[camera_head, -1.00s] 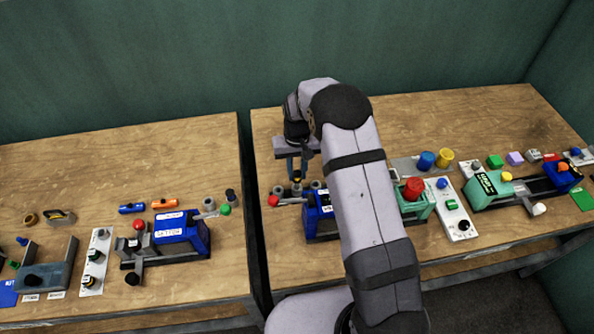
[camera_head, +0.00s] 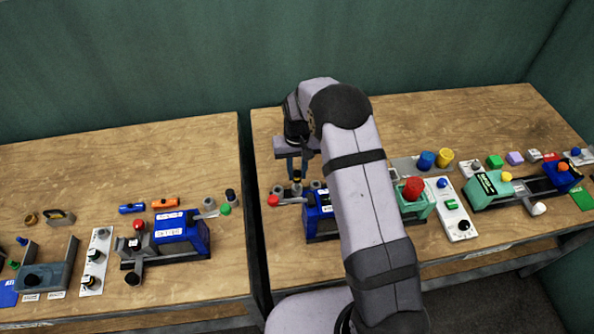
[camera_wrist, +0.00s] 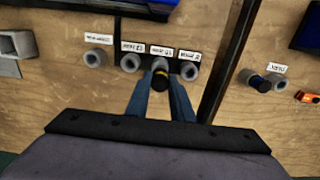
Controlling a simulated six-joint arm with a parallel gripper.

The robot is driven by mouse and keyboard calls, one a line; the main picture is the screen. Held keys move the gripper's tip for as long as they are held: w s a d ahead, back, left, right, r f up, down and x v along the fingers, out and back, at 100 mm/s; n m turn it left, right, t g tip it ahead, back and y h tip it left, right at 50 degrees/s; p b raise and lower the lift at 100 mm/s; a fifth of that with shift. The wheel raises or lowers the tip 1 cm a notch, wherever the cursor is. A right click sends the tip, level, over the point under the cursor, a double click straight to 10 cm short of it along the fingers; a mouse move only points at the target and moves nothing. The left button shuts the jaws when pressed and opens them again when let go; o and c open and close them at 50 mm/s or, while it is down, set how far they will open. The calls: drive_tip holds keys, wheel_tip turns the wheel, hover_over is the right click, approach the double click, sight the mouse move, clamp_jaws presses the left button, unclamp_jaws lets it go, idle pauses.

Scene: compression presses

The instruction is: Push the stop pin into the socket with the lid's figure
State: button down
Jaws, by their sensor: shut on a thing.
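A red knob (camera_head: 273,200) is left of the sockets. A green press (camera_head: 416,210) stands right of my arm. Another blue press (camera_head: 178,238) is on the left table, across a gap. Bare wood lies behind my gripper.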

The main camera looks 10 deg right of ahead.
sight(297, 173)
drive_tip(key=shift+f+b, duration=1.4)
drive_tip(key=shift+f, duration=0.65)
drive_tip(key=c, duration=1.5)
unclamp_jaws()
drive_tip(key=shift+o, duration=0.2)
drive_tip(key=shift+r, duration=0.15)
wheel_tip(297, 173, up, 6)
drive_tip(key=shift+r+b, duration=0.2)
drive_tip(key=shift+b, duration=1)
drive_tip(key=shift+r, duration=0.35)
